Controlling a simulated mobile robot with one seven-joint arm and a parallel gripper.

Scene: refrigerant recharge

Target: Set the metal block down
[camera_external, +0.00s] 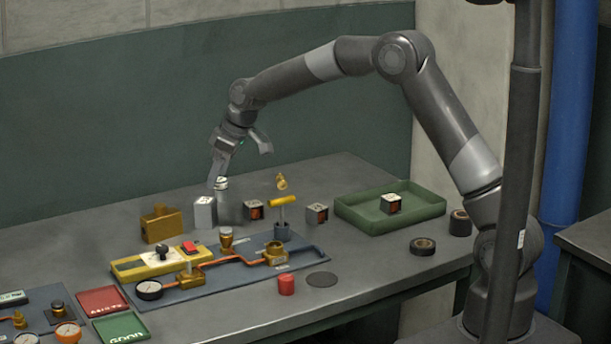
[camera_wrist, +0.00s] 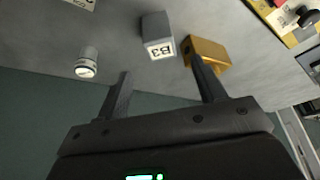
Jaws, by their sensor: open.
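The grey metal block (camera_external: 204,212) stands on the bench between the brass block and a grey cylinder. In the wrist view the metal block (camera_wrist: 155,30) shows a white face marked B3 and lies beyond the fingertips, roughly between their lines. My gripper (camera_external: 241,166) is above the back of the bench with its fingers spread. In the wrist view my gripper (camera_wrist: 161,68) is open, with nothing between the fingers. The block appears apart from both fingers and resting on the bench.
A brass block (camera_external: 162,225) is left of the metal block, and a grey cylinder (camera_external: 228,208) is right. Small dark cubes, a yellow-handled tool (camera_external: 283,203) and a green tray (camera_external: 365,213) are farther right. A panel with pipes (camera_external: 215,275) lies in front.

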